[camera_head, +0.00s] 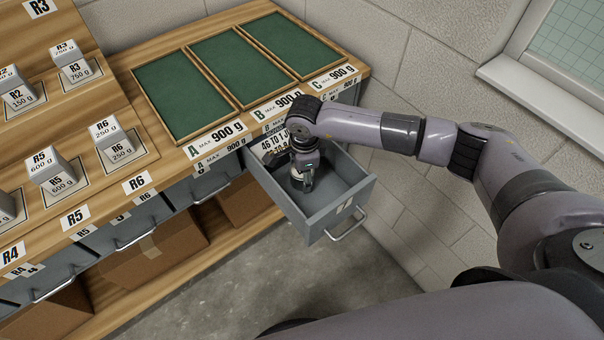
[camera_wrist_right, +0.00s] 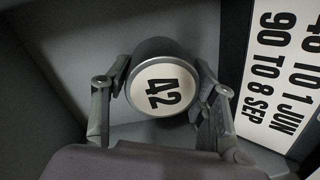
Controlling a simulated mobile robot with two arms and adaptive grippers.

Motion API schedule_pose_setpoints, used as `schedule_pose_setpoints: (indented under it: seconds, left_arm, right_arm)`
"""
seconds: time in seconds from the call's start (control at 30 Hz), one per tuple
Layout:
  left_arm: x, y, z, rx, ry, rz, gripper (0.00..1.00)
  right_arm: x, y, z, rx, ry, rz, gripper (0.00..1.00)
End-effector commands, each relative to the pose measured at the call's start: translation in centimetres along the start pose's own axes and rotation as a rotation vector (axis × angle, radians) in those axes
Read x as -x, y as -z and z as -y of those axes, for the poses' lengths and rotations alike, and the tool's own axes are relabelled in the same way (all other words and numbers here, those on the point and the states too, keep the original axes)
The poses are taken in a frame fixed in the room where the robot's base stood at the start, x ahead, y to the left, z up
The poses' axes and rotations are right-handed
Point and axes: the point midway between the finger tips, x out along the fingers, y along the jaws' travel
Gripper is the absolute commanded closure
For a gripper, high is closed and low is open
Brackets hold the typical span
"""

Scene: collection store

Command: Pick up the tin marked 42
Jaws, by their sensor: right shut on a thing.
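The tin marked 42 (camera_wrist_right: 161,90) is a dark grey cylinder with a white round top and a black "42". My right gripper (camera_wrist_right: 160,100) has a finger on either side of the tin and is shut on it, inside the open drawer. In the head view the right gripper (camera_head: 301,180) reaches down into the open grey drawer (camera_head: 318,219), and the tin is mostly hidden beneath it. My left gripper is not in view.
A label card (camera_wrist_right: 279,65) is beside the drawer in the wrist view. Green trays (camera_head: 243,69) marked A, B and C lie on the bench top (camera_head: 136,114) behind the drawer. Labelled grey blocks (camera_head: 52,171) stand at the left. A wall and window are at the right.

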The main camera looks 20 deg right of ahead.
Motion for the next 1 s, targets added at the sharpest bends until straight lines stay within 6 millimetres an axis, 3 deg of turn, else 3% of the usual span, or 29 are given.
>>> schedule_pose_setpoints:
  seconds: [0.33, 0.67, 0.87, 1.0]
  left_arm:
    - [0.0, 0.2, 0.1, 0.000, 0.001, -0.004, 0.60]
    - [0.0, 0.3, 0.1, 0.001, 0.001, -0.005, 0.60]
    - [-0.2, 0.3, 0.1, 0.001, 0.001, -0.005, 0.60]
    - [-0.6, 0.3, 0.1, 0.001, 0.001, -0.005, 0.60]
  right_arm:
    - [0.0, 0.0, 0.0, 0.000, 0.001, 0.000, 0.77]
    - [0.4, 0.0, 0.1, 0.000, 0.002, 0.001, 0.77]
    - [2.6, 0.0, 0.4, 0.001, 0.005, 0.002, 0.77]
    - [5.8, 0.0, 0.7, 0.001, 0.008, 0.002, 0.77]
